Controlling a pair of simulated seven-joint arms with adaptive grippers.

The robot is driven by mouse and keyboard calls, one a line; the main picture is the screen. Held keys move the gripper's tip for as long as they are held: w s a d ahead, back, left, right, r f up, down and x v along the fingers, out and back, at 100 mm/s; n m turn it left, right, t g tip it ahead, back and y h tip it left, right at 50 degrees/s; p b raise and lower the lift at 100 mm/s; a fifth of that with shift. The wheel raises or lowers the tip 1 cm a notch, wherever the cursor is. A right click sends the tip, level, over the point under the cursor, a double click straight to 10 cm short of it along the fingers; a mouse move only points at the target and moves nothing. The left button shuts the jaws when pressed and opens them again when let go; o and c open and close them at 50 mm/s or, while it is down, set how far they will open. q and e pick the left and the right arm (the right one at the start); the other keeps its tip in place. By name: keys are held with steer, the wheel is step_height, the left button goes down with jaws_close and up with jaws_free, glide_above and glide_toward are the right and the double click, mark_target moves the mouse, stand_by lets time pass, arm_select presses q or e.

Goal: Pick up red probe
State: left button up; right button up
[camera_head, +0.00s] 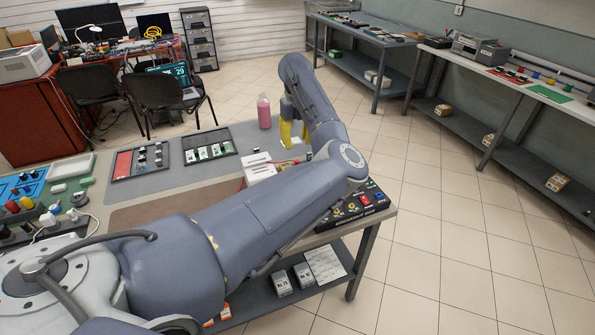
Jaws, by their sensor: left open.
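A thin red piece (289,161), which may be the red probe, shows beside a white box (259,169) on the bench. It is small and partly hidden by my left arm, so I cannot tell its full shape. My left gripper (293,132), with yellow fingers, points down above the far right part of the bench. It appears open, and I see nothing held between its fingers. It is just beyond the red piece in the picture. My right gripper is out of view.
A pink bottle (264,112) stands left of the gripper. Two dark trays of parts, one left (140,160) and one nearer the middle (209,147), lie on the bench. A black panel (356,207) with switches sits at the right edge. My left arm crosses the bench.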

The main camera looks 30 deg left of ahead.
arm_select(q)
steer(key=shift+w+f, duration=0.15)
steer(key=shift+f, duration=5.2)
steer(key=shift+c, duration=0.2)
jaws_close()
